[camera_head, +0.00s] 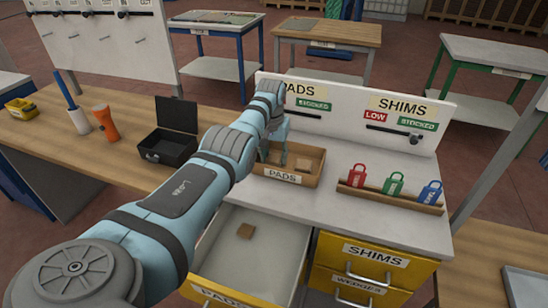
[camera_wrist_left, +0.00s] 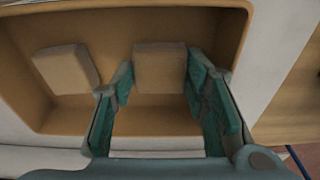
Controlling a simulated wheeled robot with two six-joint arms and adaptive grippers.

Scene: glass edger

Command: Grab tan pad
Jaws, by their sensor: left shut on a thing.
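A tan pad (camera_wrist_left: 160,68) sits between the two fingers of my left gripper (camera_wrist_left: 160,88) in the left wrist view, and the fingers are shut on it. A second tan pad (camera_wrist_left: 66,69) lies in the same bin, to the left in the wrist view and apart from the fingers. In the head view my left gripper (camera_head: 277,150) reaches down into the bin, and its arm partly hides the bin. My right gripper is not in view.
The open PADS drawer (camera_head: 262,262) juts out below the bin. A rack with red, green and blue tags (camera_head: 394,185) stands right of it. A sign board (camera_head: 350,118) rises behind. An open black case (camera_head: 170,145) is at the left.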

